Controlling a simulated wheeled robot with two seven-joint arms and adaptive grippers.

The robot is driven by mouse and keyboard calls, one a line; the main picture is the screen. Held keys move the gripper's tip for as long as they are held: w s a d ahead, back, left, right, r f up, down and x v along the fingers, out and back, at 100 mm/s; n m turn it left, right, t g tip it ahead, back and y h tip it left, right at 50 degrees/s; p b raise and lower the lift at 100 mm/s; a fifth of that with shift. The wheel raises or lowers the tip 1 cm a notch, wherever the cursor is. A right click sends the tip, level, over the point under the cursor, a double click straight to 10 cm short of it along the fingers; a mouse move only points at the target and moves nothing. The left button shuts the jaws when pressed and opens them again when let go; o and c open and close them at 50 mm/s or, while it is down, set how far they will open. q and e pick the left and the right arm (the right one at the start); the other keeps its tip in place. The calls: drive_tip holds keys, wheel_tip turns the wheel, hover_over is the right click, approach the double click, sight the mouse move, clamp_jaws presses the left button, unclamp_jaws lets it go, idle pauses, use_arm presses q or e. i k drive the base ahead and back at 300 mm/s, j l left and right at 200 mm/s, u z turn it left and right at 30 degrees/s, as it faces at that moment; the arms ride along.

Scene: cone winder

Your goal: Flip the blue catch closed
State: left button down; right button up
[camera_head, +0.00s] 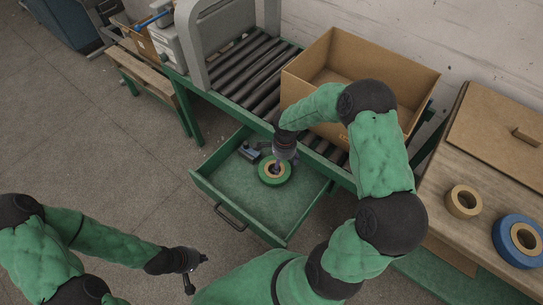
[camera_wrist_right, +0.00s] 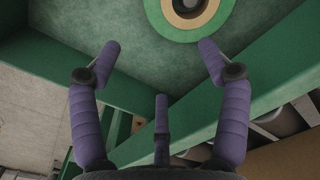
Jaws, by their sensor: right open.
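A narrow blue piece (camera_head: 152,20), which looks like the blue catch, sticks out at a slant by a pale grey box (camera_head: 168,42) at the back left. It is too small to tell how it sits on the box. My right gripper (camera_head: 281,162) is far from it, pointing down over a green-and-tan roll (camera_head: 272,179) in the open drawer. In the right wrist view its purple fingers (camera_wrist_right: 159,49) are spread and empty, with the roll (camera_wrist_right: 218,14) beyond them. My left gripper (camera_head: 195,270) hangs over the floor at the lower left; its fingers are too small to judge.
The green drawer (camera_head: 232,203) stands pulled out below the roller conveyor (camera_head: 245,68). A small dark object (camera_head: 249,152) lies in it. An open cardboard box (camera_head: 305,89) stands on the conveyor. A grey arch (camera_head: 190,45) spans it near the blue piece. The table (camera_head: 480,183) at right holds rolls.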

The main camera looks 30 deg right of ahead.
sight(247, 148)
drive_tip(key=i+j+z, duration=0.1)
drive_tip(key=i+j, duration=0.2)
drive_tip(key=i, duration=0.2)
drive_tip(key=i+j, duration=0.4)
drive_tip(key=i+l+z, duration=0.05)
drive_tip(key=i, duration=0.05)
